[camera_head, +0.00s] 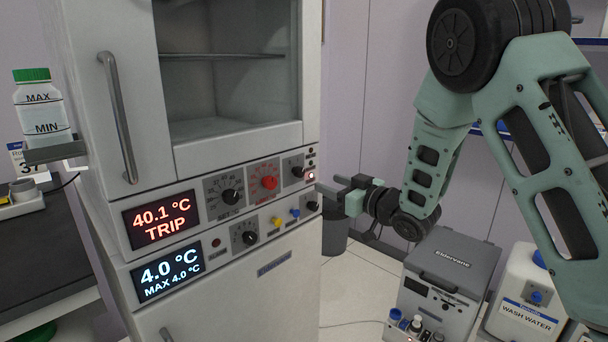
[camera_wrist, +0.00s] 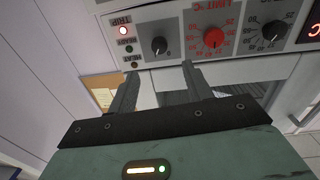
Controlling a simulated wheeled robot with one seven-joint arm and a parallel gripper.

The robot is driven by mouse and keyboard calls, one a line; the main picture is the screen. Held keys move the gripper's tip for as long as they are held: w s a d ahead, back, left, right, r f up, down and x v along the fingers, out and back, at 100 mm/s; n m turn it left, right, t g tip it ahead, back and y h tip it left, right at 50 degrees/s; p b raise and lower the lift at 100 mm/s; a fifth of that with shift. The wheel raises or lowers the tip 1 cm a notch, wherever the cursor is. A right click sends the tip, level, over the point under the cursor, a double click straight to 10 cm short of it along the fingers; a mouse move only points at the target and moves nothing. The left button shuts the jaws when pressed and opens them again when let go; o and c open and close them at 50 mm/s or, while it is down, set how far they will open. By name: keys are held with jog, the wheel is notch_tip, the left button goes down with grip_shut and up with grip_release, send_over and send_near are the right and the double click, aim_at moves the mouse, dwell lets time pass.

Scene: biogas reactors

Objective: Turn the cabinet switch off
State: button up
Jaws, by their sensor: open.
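The cabinet (camera_head: 240,182) fills the left half of the head view. Its upper panel carries a small black switch knob (camera_head: 293,172) at the right end, beside a lit TRIP lamp (camera_head: 310,176). My gripper (camera_head: 328,187) is at the panel's right edge in the head view. In the wrist view my gripper (camera_wrist: 160,70) is open and empty, its fingers spread on either side of the knob's line but apart from it.
A red limit dial (camera_head: 268,182) and black dial (camera_head: 230,196) sit beside the switch. The upper display (camera_head: 160,220) reads 40.1 °C TRIP; the lower display (camera_head: 168,271) reads 4.0 °C. A grey Eldervane box (camera_head: 446,268) and wash-water container (camera_head: 525,300) stand at the lower right.

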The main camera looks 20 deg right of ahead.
aim_at(301, 173)
jog(key=x, duration=1)
jog(key=shift+w+a, duration=0.1)
jog(key=shift+w, duration=0.15)
jog(key=c, duration=1)
